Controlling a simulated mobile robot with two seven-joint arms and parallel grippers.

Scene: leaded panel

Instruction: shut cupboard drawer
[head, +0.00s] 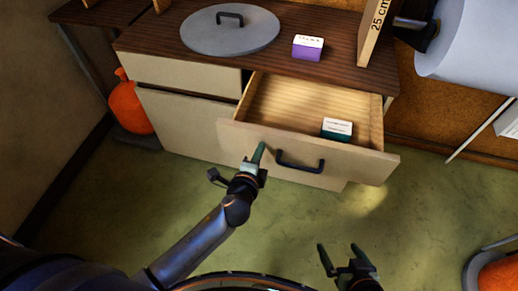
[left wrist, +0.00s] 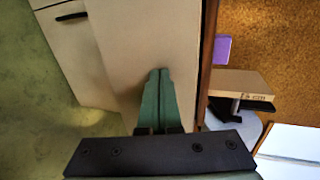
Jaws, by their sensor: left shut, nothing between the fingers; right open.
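The cupboard drawer (head: 375,166) is pulled out at the right of the cupboard, its pale wood inside showing. A black bar handle (head: 300,163) is on its front. A dark green and white box (head: 337,129) lies inside. My left gripper (head: 259,152) is shut and empty, its green fingertips at the drawer front, left of the handle. In the left wrist view the closed fingertips (left wrist: 159,73) point at a pale panel (left wrist: 130,40); I cannot tell whether they touch it. My right gripper (head: 342,258) is open and empty, low in the picture, away from the drawer.
The dark cupboard top holds a grey round lid (head: 230,38), a purple and white box (head: 308,47) and an upright board marked 25 cm (head: 375,30). An orange bottle-like object (head: 129,103) stands left of the cupboard. The green floor (head: 200,190) before the drawer is clear.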

